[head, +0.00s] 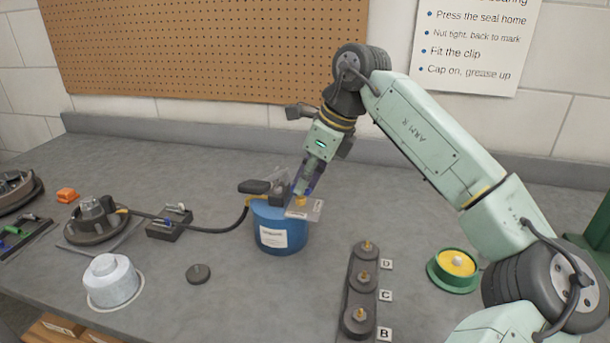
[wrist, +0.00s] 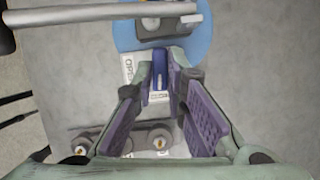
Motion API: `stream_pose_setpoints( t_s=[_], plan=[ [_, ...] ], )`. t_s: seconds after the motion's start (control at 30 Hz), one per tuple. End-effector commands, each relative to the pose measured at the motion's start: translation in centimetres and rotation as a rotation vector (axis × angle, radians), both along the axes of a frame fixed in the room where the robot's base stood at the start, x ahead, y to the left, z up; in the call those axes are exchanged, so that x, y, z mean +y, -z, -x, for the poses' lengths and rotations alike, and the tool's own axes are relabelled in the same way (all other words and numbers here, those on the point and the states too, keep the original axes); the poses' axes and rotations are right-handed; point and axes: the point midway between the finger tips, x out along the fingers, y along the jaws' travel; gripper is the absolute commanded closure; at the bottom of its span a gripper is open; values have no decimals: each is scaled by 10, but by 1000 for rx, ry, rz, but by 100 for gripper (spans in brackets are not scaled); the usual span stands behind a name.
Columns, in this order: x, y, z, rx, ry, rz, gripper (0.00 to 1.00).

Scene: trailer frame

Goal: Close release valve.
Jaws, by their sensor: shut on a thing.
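The blue pump canister (head: 281,231) stands on the bench with a dark pump head on top. A pale plate (head: 313,213) sticks out at its right side, with a small brass fitting (head: 300,202) by it. In the wrist view the plate (wrist: 128,68) carries partly hidden lettering that seems to read "OPEN". A narrow blue valve lever (wrist: 160,73) lies between the purple finger pads there. My gripper (head: 304,192) points down over the plate; in the wrist view its fingertips (wrist: 161,72) are shut on the lever. The fingers hide much of the valve.
A black hose (head: 226,227) runs left from the canister to a dark round unit (head: 96,220). A silver cap (head: 110,281) and black puck (head: 199,273) sit in front. A holder with marked posts (head: 360,295) and a green-rimmed yellow tin (head: 455,266) stand right.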

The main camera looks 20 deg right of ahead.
Motion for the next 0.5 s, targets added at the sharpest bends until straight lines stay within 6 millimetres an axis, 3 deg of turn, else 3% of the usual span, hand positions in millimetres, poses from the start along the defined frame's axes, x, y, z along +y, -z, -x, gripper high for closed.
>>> stream_pose_setpoints(
  t_s=[0.5],
  plan=[
    [-1, 0, -1, -2, -142, 0, 100]
  ],
)
